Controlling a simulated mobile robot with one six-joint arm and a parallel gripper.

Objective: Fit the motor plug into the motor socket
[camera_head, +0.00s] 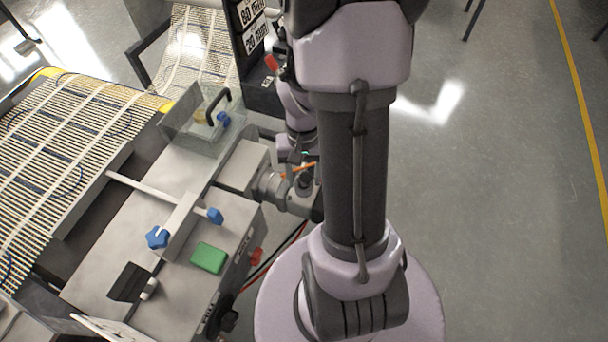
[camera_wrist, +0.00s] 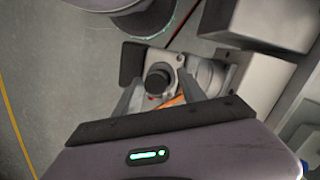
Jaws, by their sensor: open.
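My gripper (camera_wrist: 160,90) is open, its two grey fingers at the left and right of a dark round connector piece (camera_wrist: 158,77) in the wrist view. The fingers look apart from it. The piece sits on the grey motor housing (camera_wrist: 210,74); I cannot tell whether it is the plug, the socket or both together. A thin orange strip (camera_wrist: 172,101) shows between the fingers, below the dark piece. In the head view the motor (camera_head: 272,186) juts from the machine's right side, and my gripper (camera_head: 300,164) is above its end, partly hidden by my arm.
The machine's grey table (camera_head: 175,275) carries a green block (camera_head: 208,258) and blue knobs (camera_head: 157,237). A clear box (camera_head: 205,130) stands behind. Red and black cables (camera_head: 272,259) run below the motor. Open floor (camera_head: 500,200) lies to the right.

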